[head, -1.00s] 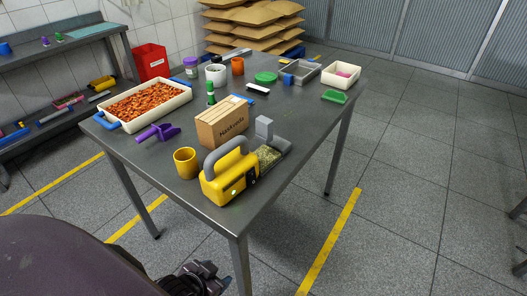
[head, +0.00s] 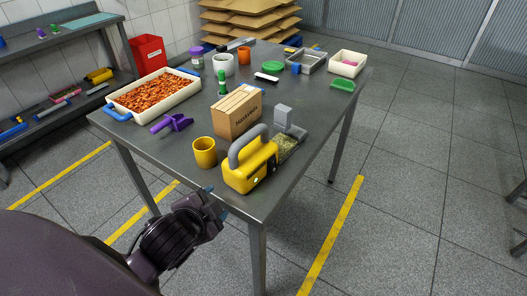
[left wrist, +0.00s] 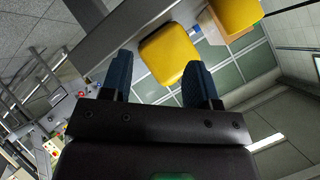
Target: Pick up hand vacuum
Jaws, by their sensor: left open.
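The hand vacuum (head: 240,178) is a yellow body with a grey arched handle and a clear front bin holding greenish bits. It stands on the steel table (head: 178,165) near the front corner. My left gripper (head: 216,202) is open and empty, just off the table's front edge, to the left of and below the vacuum in the head view, apart from it. In the left wrist view, a rounded yellow shape that looks like the vacuum's end (left wrist: 168,55) shows between the open fingers (left wrist: 160,85). My right gripper is not in view.
A yellow cup (head: 204,153) stands close left of the vacuum; a cardboard box (head: 232,120) is behind it. A purple scoop (head: 172,124) and a tray of orange pieces (head: 118,103) lie further left. A grey block (head: 283,116) stands by the bin. The table's right front is clear.

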